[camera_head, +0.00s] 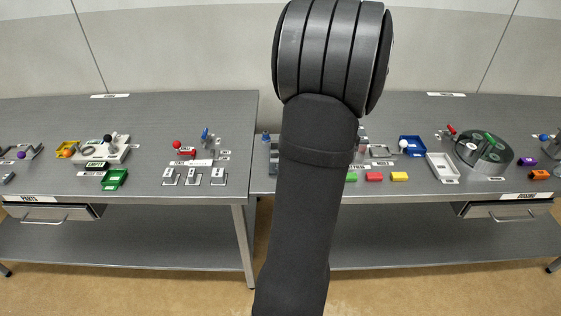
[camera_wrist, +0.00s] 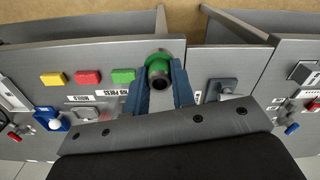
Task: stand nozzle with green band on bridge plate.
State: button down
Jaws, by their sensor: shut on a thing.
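The nozzle (camera_wrist: 159,82) is between the blue fingers of my gripper (camera_wrist: 159,88) in the wrist view. Its green band (camera_wrist: 164,56) shows around the body, above the dark round end. My gripper is shut on the nozzle and held over the right table, near its front edge. In the head view my arm hides the gripper and nozzle. I cannot tell for certain which piece is the bridge plate. A grey plate with a rounded part (camera_wrist: 222,88) lies just right of the gripper in the wrist view.
Green (camera_wrist: 123,75), red (camera_wrist: 88,78) and yellow (camera_wrist: 53,78) blocks lie left of the gripper in the wrist view. A blue tray (camera_head: 412,146), white tray (camera_head: 443,168) and dark round fixture (camera_head: 484,152) stand on the right table. The left table holds small fixtures.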

jog(key=shift+a+f, duration=0.3)
jog(key=w+a+f, duration=0.2)
jog(key=a, duration=0.1)
jog(key=w+a+f, duration=0.4)
jog(key=a, duration=0.1)
jog(key=shift+w+a+f, duration=0.3)
jog(key=shift+f, duration=1.95)
jog(key=shift+f, duration=0.1)
jog(key=c, duration=1.2)
grip_release()
notch_tip(320, 180, up, 12)
